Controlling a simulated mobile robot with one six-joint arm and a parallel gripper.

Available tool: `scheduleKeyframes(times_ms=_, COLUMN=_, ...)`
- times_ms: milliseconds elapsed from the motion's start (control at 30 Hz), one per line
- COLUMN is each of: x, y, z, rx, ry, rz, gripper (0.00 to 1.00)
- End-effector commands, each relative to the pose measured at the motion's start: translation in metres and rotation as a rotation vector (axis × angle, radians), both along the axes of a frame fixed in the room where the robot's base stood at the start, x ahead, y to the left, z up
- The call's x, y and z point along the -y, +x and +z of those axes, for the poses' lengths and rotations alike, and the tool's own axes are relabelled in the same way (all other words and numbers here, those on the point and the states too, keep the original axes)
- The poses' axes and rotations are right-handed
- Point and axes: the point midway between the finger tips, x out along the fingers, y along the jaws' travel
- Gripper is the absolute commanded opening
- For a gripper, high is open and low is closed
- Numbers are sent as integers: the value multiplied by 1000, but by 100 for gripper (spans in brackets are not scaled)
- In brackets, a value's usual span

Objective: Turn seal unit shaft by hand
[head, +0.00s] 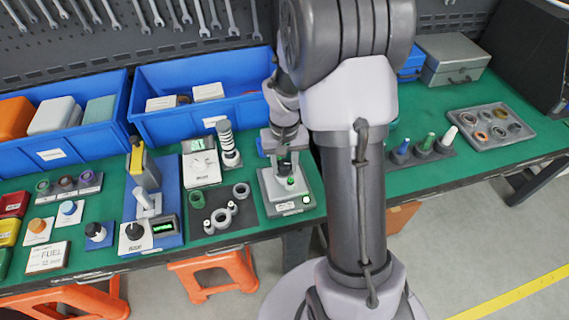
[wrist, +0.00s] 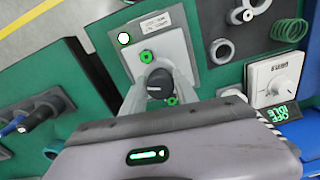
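The seal unit (head: 305,196) is a grey box with a pale raised plate, on the green bench in front of my arm. In the wrist view its pale plate (wrist: 160,52) carries a black round knob (wrist: 160,83), which looks like the shaft end, and green fittings. My gripper (wrist: 161,78) points down at the unit with its pale fingers on either side of the knob. I cannot tell whether they touch it. In the head view my gripper (head: 285,150) is over the unit and partly covers it.
Left of the unit lie a dark mat (head: 222,227) with grey rings, a white dial box (head: 202,168) and a ribbed spring-like column (head: 227,145). Blue bins (head: 205,70) stand behind.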

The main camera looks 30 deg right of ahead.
Motion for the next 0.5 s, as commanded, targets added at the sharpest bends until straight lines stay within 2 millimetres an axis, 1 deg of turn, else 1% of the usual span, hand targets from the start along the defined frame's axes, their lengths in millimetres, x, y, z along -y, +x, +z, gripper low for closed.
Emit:
scheduleKeyframes(times_ms=33, x=0, y=0, z=0, rx=0, ry=0, rz=0, gripper=47)
scheduleKeyframes(times_ms=67, x=0, y=0, z=0, rx=0, ry=0, rz=0, gripper=53)
scheduleKeyframes(times_ms=100, x=0, y=0, z=0, rx=0, ry=0, rz=0, gripper=55)
scheduleKeyframes(times_ms=367, x=0, y=0, z=1, rx=0, ry=0, rz=0, gripper=55)
scheduleKeyframes(times_ms=433, x=0, y=0, z=6, rx=1, ry=0, rz=0, gripper=55)
scheduleKeyframes(times_ms=467, x=0, y=1, z=12, rx=2, ry=-1, rz=0, gripper=55)
scheduleKeyframes(times_ms=500, x=0, y=1, z=21, rx=4, ry=-1, rz=0, gripper=55)
